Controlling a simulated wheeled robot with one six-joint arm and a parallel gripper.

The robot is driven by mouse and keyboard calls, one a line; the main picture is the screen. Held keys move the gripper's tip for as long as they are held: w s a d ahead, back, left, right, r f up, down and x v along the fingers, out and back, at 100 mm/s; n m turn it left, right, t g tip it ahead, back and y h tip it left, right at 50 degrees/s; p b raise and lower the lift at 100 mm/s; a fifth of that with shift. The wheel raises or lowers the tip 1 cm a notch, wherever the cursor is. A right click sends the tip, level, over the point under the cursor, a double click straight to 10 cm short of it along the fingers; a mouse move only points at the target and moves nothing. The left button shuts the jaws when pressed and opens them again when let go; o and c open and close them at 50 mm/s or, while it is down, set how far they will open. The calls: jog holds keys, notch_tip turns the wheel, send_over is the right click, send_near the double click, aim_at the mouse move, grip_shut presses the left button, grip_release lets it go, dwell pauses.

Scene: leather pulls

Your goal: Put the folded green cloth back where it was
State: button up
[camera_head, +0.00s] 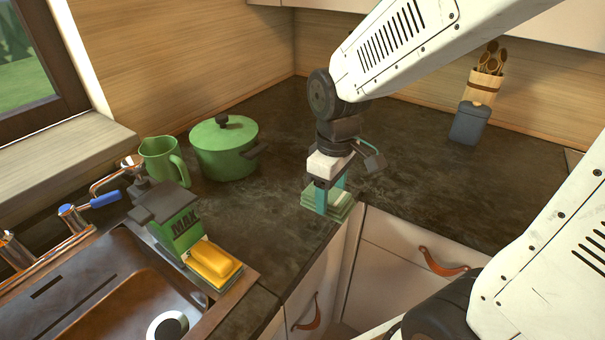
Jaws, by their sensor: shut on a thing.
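The folded green cloth (341,201) is a small pale-green stack at the inner corner of the dark countertop, close to the front edge. My gripper (331,200) points down over it, with its teal fingers on either side of the cloth. It is shut on the cloth. The fingers hide part of the cloth. I cannot tell whether the cloth rests on the counter or is slightly raised.
A green pot (224,148) and green jug (163,161) stand left on the counter (270,200). A soap holder with yellow sponge (213,262) sits beside the sink (120,290). A utensil holder (470,122) stands back right. Counter between pot and gripper is clear.

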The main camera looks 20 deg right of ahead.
jog(key=w, duration=0.8)
jog(key=w+f, duration=0.1)
jog(key=w, duration=0.3)
jog(key=shift+a+f, duration=0.1)
jog(key=shift+f, duration=1.75)
jog(key=shift+f, duration=0.15)
jog(key=o, duration=0.9)
jog(key=shift+o, duration=0.2)
notch_tip(320, 180, up, 12)
notch_tip(320, 180, up, 5)
jog(key=m, duration=0.3)
send_over(343, 198)
jog(key=s+f+m+t, duration=0.1)
jog(key=s+m, duration=0.2)
jog(key=s, duration=0.9)
jog(key=shift+d+f+m, duration=0.2)
jog(key=shift+d+m, duration=0.2)
jog(key=shift+d, duration=0.05)
